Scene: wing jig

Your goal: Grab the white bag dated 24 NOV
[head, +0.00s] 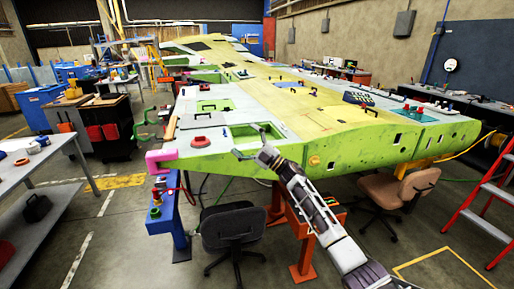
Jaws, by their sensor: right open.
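I cannot make out a white bag or a 24 NOV label in the head view; the small items on the wing are too small to read. My right gripper (249,141) reaches in from the lower right and is at the near edge of the large green and yellow wing (350,150). Its fingers are spread apart with nothing visible between them. A red item (200,141) lies on the wing to the left of the gripper. My left gripper is not in view.
A dark office chair (232,228) and a brown chair (400,188) stand below the wing's near edge. A red ladder (497,195) is at the right. A grey table (28,162) stands at the left. Several tools and a dark box (358,98) lie on the wing.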

